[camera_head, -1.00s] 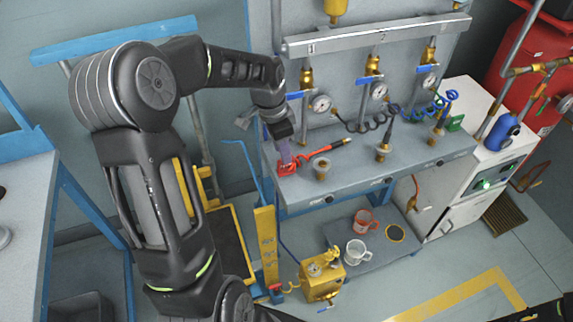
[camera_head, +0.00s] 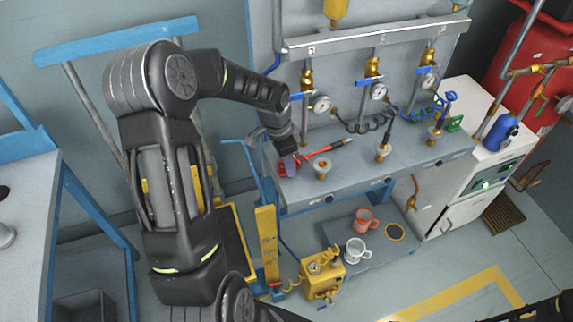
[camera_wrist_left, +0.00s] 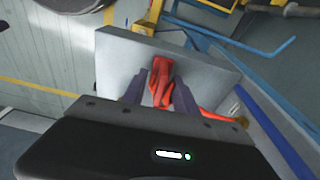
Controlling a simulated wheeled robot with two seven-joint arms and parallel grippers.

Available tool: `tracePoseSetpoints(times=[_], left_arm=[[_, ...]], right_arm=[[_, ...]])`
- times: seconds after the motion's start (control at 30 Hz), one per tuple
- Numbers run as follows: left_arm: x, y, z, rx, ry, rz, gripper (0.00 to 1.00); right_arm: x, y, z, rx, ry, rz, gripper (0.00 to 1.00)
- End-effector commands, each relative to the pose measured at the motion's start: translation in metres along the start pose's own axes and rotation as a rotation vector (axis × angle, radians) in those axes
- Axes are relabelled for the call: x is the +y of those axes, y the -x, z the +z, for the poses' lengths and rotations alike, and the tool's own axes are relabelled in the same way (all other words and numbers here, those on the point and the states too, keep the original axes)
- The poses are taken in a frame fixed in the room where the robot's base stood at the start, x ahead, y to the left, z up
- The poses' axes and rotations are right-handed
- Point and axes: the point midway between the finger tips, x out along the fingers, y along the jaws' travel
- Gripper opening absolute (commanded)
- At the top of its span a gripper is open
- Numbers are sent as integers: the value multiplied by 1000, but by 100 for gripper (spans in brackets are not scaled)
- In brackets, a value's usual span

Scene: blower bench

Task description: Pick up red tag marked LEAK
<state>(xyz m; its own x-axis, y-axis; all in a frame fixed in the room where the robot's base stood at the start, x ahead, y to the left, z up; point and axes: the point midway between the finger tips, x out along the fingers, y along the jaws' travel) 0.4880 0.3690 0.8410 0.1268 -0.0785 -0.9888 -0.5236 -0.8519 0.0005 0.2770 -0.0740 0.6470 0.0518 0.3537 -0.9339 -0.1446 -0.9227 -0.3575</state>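The red tag (camera_wrist_left: 161,72) shows between the two fingers of my left gripper (camera_wrist_left: 160,95) in the left wrist view, over the grey bench top. Its lettering cannot be read. In the head view my left gripper (camera_head: 289,167) points down at the left end of the bench and covers most of the tag (camera_head: 281,168). The fingers stand apart on either side of the red shape. I see no clear grip on it. My right gripper is not in view.
The grey bench (camera_head: 340,182) also holds a red-ended tool (camera_head: 340,143) and brass fittings (camera_head: 322,169) right of my gripper. Gauges (camera_head: 322,104) and a manifold rail (camera_head: 380,35) stand behind.

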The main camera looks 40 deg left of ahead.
Motion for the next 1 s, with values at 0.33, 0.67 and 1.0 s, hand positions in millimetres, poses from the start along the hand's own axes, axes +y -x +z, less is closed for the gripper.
tracePoseSetpoints(times=[0.33,0.67,1.0], left_arm=[[0,0,0,0,0,0,35],[0,0,0,0,0,-1,17],[0,0,0,0,0,0,0]], right_arm=[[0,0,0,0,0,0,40],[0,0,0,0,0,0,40],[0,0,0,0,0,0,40]])
